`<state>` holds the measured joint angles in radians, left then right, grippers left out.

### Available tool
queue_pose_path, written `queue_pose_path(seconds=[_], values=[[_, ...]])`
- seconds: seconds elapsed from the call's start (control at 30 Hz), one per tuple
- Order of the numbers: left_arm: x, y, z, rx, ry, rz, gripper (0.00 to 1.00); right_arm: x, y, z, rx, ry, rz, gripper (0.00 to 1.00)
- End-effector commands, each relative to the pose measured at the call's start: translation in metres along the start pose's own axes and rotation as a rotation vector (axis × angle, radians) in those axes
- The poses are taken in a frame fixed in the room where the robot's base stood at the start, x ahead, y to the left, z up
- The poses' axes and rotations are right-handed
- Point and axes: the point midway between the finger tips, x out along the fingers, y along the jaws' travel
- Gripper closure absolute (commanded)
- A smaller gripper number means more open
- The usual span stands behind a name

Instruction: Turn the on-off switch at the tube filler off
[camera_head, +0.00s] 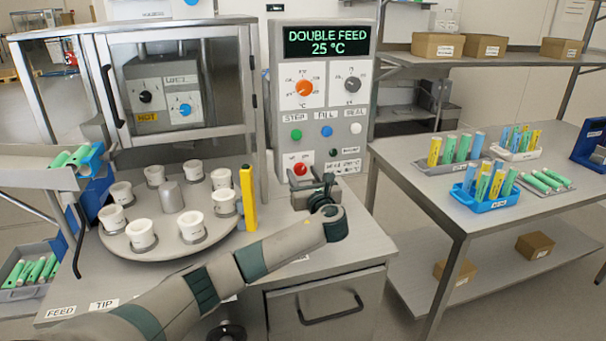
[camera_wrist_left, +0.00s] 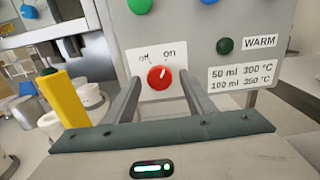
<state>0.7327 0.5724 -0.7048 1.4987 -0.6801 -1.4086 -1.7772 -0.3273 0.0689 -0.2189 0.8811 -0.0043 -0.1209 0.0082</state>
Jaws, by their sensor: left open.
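The on-off switch is a red round knob (camera_head: 300,169) low on the tube filler's grey control panel (camera_head: 265,120). In the left wrist view the knob (camera_wrist_left: 159,78) sits under the labels "off" at left and "on" at right. Its white pointer mark leans up and right, toward "on". My left gripper (camera_head: 313,184) is in front of the panel, just below the knob in the head view. In the left wrist view its two fingers are open and apart, with the knob between them. I cannot tell whether they touch it. My right gripper is not in view.
A yellow post (camera_head: 248,198) stands left of my left gripper, beside a turntable with several white cups (camera_head: 192,226). A green button (camera_wrist_left: 139,5) and a dark green WARM lamp (camera_wrist_left: 225,46) are above the switch. A side table (camera_head: 420,180) holds coloured tubes.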

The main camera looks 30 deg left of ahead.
Motion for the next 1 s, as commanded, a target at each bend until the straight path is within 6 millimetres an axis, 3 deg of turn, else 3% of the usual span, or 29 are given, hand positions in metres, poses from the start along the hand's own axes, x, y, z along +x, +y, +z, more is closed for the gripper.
queue_pose_path(seconds=[0.3,0.5,1.0], values=[[0.0017,0.0,-0.0004,0.001,0.0,0.0,0.51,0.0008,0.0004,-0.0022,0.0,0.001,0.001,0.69],[0.0015,0.0,-0.0004,0.001,0.0,0.0,0.92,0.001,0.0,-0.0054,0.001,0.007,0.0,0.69],[0.0009,-0.0004,-0.0013,-0.078,0.002,0.0,0.92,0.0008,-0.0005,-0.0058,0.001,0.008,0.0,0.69]])
